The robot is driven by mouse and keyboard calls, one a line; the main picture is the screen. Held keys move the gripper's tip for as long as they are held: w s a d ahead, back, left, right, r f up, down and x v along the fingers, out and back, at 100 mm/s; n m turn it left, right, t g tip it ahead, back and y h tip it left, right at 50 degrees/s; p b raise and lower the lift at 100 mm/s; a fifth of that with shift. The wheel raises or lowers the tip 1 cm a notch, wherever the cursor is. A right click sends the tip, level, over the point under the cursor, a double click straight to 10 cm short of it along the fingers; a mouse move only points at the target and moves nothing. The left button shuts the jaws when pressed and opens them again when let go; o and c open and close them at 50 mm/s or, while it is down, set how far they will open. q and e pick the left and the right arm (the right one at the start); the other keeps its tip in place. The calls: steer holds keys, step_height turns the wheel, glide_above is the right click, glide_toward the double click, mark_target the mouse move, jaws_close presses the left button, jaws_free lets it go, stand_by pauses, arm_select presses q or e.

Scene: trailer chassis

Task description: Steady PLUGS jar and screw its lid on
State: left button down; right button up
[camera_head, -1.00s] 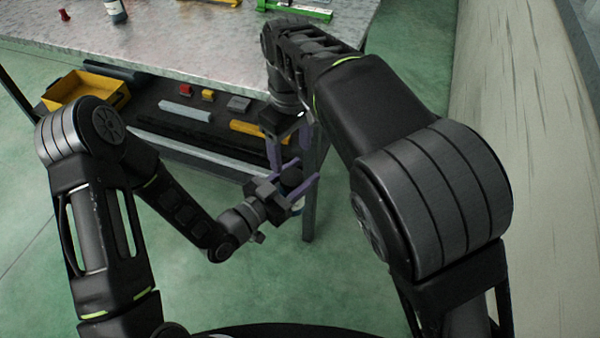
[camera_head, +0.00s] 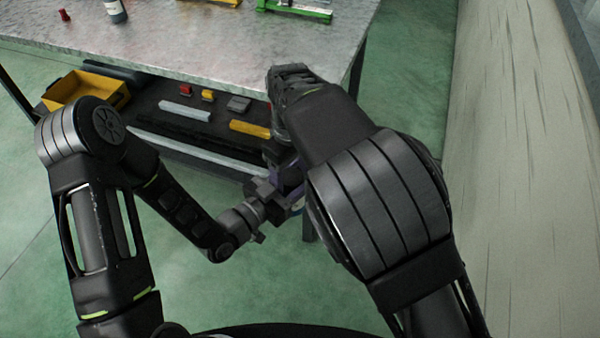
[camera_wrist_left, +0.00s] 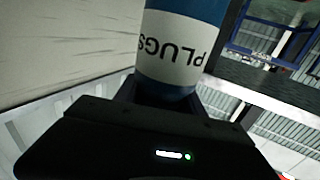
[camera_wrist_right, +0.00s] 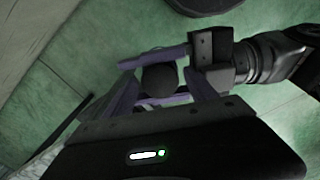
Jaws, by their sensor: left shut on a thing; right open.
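The PLUGS jar (camera_wrist_left: 172,50) is blue with a white label, and its lettering is upside down in the left wrist view. My left gripper (camera_head: 286,193) is shut on the jar, in front of the bench's right end; the jar is mostly hidden in the head view. The round dark lid (camera_wrist_right: 158,79) shows end-on in the right wrist view, over the jar, between the left gripper's purple fingers. I cannot tell whether it is seated or threaded. My right gripper (camera_wrist_right: 163,87) is open, with its fingers on either side of the lid.
The metal bench top (camera_head: 200,45) holds a bottle (camera_head: 116,11), a small red piece (camera_head: 65,15) and a green fixture (camera_head: 297,9). A lower shelf carries a yellow bin (camera_head: 88,90) and several bars. A pale wall (camera_head: 510,150) stands at the right.

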steer(key=shift+c, duration=0.6)
jaws_close()
steer(key=m, duration=0.3)
steer(key=shift+o, duration=1)
jaws_free()
steer(key=shift+r, duration=0.15)
steer(key=shift+r, duration=2.15)
